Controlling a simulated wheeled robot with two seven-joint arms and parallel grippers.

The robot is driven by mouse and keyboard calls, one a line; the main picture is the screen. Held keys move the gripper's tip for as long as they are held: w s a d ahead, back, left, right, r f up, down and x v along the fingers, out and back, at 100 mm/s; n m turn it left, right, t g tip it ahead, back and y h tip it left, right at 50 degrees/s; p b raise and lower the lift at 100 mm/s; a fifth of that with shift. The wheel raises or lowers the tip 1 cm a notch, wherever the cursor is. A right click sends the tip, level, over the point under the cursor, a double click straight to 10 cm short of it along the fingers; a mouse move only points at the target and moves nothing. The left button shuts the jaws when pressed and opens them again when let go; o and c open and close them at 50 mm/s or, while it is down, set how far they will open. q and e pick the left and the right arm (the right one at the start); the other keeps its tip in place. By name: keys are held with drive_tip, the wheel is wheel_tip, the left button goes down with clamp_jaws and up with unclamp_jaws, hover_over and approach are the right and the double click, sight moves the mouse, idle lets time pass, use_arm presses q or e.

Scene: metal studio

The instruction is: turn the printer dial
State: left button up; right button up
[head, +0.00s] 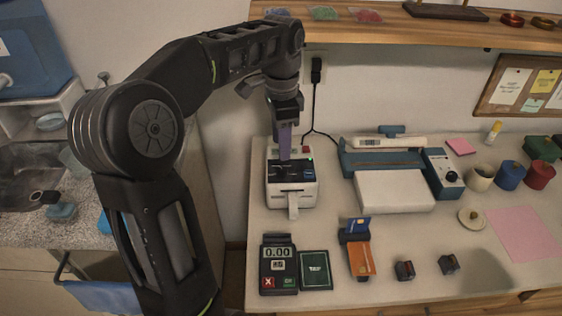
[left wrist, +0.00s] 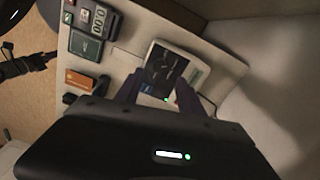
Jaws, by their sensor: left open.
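A small white printer (head: 304,192) with a black top panel stands at the left of the counter, and a paper strip hangs from its front. It also shows in the left wrist view (left wrist: 198,73), with faint round marks on its dark panel. I cannot clearly make out a dial on it. My left gripper (head: 285,154) points down over the back of this printer and hides part of it. In the left wrist view the open fingers (left wrist: 157,98) are on either side of the printer's near end, with nothing held. I cannot tell whether they touch it.
A blue device with a white tray (head: 394,192) and a blue box with a round knob (head: 446,178) stand to the right. A card terminal (head: 278,265), a dark green card-like item (head: 315,270) and an orange card (head: 361,259) lie in front. A wooden shelf (head: 420,30) hangs above.

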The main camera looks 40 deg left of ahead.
sight(281, 169)
use_arm(q)
drive_tip(key=shift+f, duration=3.95)
drive_tip(key=shift+c, duration=0.3)
clamp_jaws()
